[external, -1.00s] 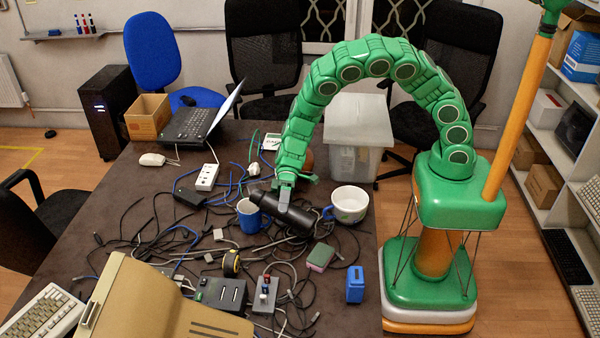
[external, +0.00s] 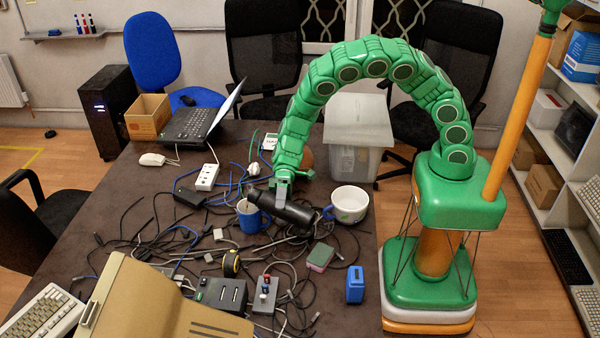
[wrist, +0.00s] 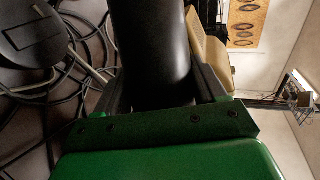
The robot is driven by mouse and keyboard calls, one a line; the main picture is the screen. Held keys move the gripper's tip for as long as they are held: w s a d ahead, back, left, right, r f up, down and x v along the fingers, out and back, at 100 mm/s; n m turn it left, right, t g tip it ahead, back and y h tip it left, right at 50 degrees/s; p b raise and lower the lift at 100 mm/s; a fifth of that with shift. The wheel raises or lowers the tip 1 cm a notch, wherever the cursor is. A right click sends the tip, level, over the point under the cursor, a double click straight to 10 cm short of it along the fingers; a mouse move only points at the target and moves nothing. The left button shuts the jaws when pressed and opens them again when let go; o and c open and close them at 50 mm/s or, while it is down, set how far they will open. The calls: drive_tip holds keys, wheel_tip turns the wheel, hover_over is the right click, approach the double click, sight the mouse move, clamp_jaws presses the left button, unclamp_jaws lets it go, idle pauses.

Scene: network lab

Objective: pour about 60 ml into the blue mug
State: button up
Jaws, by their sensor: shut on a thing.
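The blue mug (external: 254,221) stands upright on the dark table among cables. A brownish patch shows at its opening; I cannot tell how much liquid is inside. My gripper (external: 284,186) is shut on a black bottle (external: 293,213) and holds it tipped over, nearly lying on its side. The bottle's left end is over or right beside the mug's rim in the external view. In the wrist view the black bottle (wrist: 150,45) sits between the fingers (wrist: 163,92), and the mug is not visible.
A white mug (external: 349,204) with a blue handle stands close to the bottle's right end. A tape measure (external: 231,264), a sponge (external: 320,257), a blue box (external: 355,284) and a power strip (external: 207,177) lie around. Cables cover much of the table.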

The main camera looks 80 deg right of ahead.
drive_tip(key=shift+s+a, duration=0.3)
drive_tip(key=shift+s, duration=0.15)
idle(1.4)
drive_tip(key=shift+s, duration=0.1)
drive_tip(key=shift+s+a+f+n+t+h, duration=0.15)
drive_tip(key=shift+s+f+n+t+h, duration=0.2)
drive_tip(key=shift+f+n, duration=0.25)
drive_tip(key=shift+s+f+n, duration=0.15)
drive_tip(key=shift+f+n, duration=0.05)
drive_tip(key=shift+n, duration=0.1)
drive_tip(key=shift+w+n+t+h, duration=0.2)
drive_tip(key=shift+n+t+h, duration=0.05)
drive_tip(key=shift+n+t, duration=0.15)
drive_tip(key=shift+w+r+n, duration=0.15)
drive_tip(key=shift+n, duration=0.15)
idle(1.1)
